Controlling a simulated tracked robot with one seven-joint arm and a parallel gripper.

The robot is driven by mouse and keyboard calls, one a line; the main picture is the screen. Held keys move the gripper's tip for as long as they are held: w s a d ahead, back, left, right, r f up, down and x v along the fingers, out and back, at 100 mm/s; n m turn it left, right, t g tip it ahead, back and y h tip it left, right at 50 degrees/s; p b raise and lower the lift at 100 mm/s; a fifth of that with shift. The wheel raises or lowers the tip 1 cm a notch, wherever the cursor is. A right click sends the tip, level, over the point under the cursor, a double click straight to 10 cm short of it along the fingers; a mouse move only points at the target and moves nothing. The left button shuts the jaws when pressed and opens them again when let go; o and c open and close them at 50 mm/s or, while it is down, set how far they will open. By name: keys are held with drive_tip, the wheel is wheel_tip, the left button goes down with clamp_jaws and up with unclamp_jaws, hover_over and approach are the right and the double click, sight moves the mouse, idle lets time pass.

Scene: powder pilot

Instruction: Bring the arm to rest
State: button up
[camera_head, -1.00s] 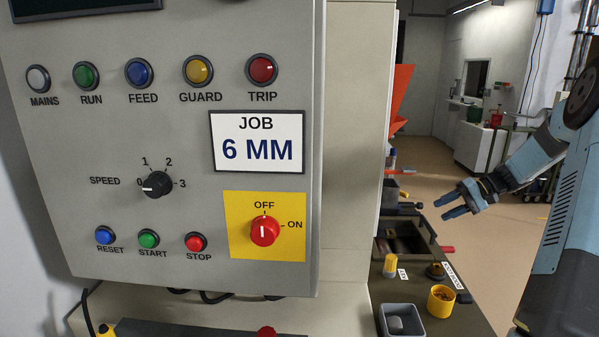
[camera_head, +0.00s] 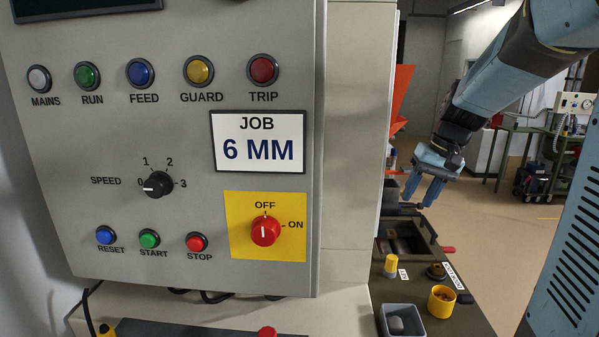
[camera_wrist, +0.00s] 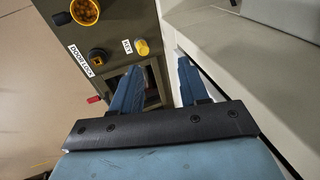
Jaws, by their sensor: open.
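My gripper (camera_head: 424,188) hangs from my blue arm at the right of the head view, fingers pointing down. It is open and empty. It is above the far part of the dark bench (camera_head: 460,317), close to the beige machine's side. In the wrist view my two blue fingers (camera_wrist: 158,88) stand apart with nothing between them. The bench's open recess (camera_wrist: 150,85) shows beyond and beside the fingers.
The grey control panel (camera_head: 190,130) fills the left. Its red switch (camera_head: 265,231) points to OFF. On the bench are a yellow cup (camera_head: 442,301), a grey bin (camera_head: 402,321) and a yellow knob (camera_head: 391,264). Open floor (camera_head: 520,240) lies to the right.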

drive_tip(key=s+a+r+t+h, duration=0.1)
drive_tip(key=s+a+t, duration=0.1)
drive_tip(key=s, duration=0.7)
drive_tip(key=s+a+r+n+t+h, duration=0.1)
drive_tip(key=s+t+h, duration=0.1)
drive_tip(key=s, duration=0.8)
drive_tip(key=shift+s+a+r, duration=0.15)
drive_tip(key=shift+s+a, duration=0.15)
drive_tip(key=shift+a, duration=0.1)
